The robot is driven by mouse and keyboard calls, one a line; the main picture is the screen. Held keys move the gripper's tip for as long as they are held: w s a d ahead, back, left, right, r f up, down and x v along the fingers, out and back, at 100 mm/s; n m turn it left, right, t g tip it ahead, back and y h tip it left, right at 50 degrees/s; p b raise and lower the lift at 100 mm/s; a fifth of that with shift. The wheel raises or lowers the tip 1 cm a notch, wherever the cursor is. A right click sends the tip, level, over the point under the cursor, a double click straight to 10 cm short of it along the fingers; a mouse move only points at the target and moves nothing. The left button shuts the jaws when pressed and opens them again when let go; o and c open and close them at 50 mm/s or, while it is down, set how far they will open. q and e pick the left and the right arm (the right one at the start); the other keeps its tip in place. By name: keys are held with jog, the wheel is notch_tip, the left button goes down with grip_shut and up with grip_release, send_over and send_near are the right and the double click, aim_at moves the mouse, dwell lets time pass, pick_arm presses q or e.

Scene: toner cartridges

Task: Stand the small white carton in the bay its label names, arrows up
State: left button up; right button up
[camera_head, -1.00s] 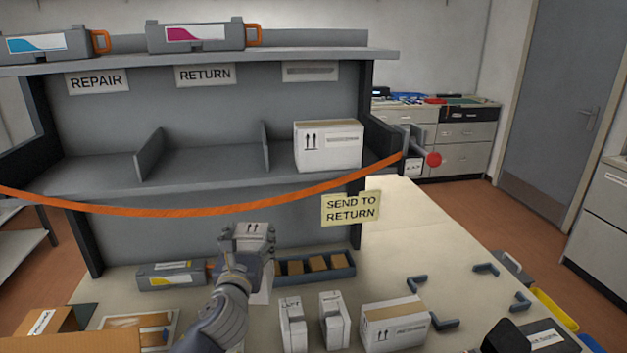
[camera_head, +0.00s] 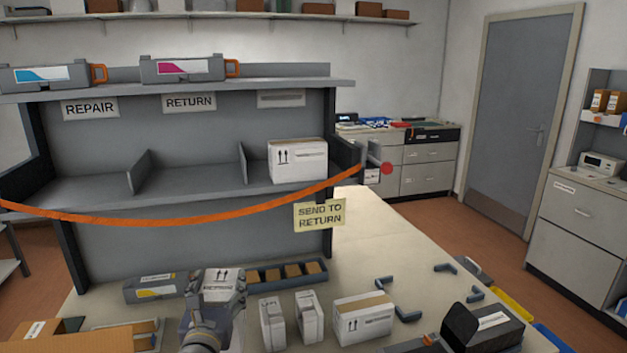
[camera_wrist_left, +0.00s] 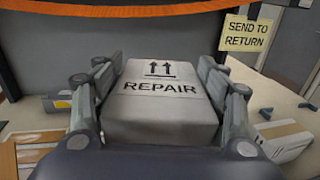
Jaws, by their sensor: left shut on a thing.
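The small white carton (camera_wrist_left: 165,95) is held between the two fingers of my left gripper (camera_wrist_left: 160,88), which is shut on it. Its visible face reads REPAIR, with two black arrows pointing toward the shelf. In the head view the carton (camera_head: 222,278) is low in front of the rack, with its labelled face turned up. Whether it touches the table cannot be told. The rack's bays carry the signs REPAIR (camera_head: 90,108) at the left and RETURN (camera_head: 189,103) in the middle. Both bays are empty. My right gripper is not in view.
An orange strap (camera_head: 150,212) sags across the rack front, and a yellow SEND TO RETURN note (camera_head: 319,215) hangs by it. A larger white carton (camera_head: 298,162) fills the right bay. White cartons (camera_head: 363,318) and a grey tray (camera_head: 262,277) occupy the table.

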pick_arm(q)
jog(key=s+f+b, duration=0.1)
jog(key=s+f, duration=0.3)
jog(key=s, duration=1)
jog(key=s+f+h+b, duration=0.1)
jog(key=s+f, duration=0.3)
jog(key=s, duration=1)
jog(key=shift+s+d+f+m, duration=0.2)
jog(key=shift+s+d+m, duration=0.15)
jog(key=shift+d+m, duration=0.1)
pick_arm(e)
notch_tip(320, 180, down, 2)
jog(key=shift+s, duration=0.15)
pick_arm(q)
jog(key=shift+d+r, duration=0.1)
